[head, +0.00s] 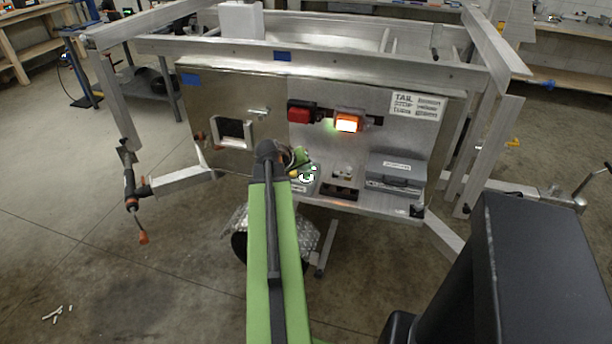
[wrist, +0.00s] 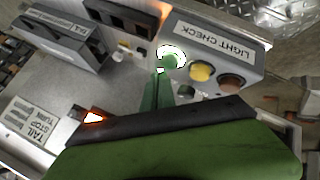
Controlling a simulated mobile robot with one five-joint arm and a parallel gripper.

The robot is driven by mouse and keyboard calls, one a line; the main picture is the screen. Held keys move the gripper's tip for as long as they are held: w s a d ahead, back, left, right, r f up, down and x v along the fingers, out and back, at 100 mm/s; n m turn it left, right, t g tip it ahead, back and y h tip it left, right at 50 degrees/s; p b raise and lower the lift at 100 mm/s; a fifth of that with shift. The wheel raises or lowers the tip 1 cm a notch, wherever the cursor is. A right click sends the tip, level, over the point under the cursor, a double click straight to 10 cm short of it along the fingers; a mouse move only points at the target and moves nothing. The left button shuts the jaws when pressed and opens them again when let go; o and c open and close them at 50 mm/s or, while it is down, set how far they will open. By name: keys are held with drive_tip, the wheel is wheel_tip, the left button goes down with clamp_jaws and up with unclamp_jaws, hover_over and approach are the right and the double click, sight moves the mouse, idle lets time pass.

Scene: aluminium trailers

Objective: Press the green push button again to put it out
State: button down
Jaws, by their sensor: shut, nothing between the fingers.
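The green push button (wrist: 178,52) is lit, with a bright white-green glow, on the grey box labelled LIGHT CHECK (wrist: 214,42). In the head view the glowing button (head: 307,175) shows just right of my arm's end. My gripper (wrist: 163,74) is shut and empty, its green tip overlapping the button's lower edge in the wrist view. I cannot tell whether it touches the button. In the head view my gripper (head: 301,157) is small and partly hidden by my wrist. Much of the box is hidden behind my arm there.
A yellow button (wrist: 201,71), a reddish-brown button (wrist: 231,83) and a dark knob (wrist: 185,91) are close beside the green one. On the upright panel, the orange lamp (head: 348,122) is lit and the red lamp (head: 300,111) looks unlit. A grey case (head: 395,174) stands right.

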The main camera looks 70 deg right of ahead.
sight(305, 176)
idle(0.4)
drive_tip(key=shift+f+b, duration=0.45)
drive_tip(key=shift+f+b, duration=0.25)
drive_tip(key=shift+b, duration=0.05)
drive_tip(key=shift+r, duration=0.1)
idle(0.3)
drive_tip(key=shift+r+p, duration=0.65)
drive_tip(key=shift+p, duration=0.15)
drive_tip(key=shift+r, duration=0.1)
wheel_tip(305, 176, up, 6)
drive_tip(key=p, duration=0.6)
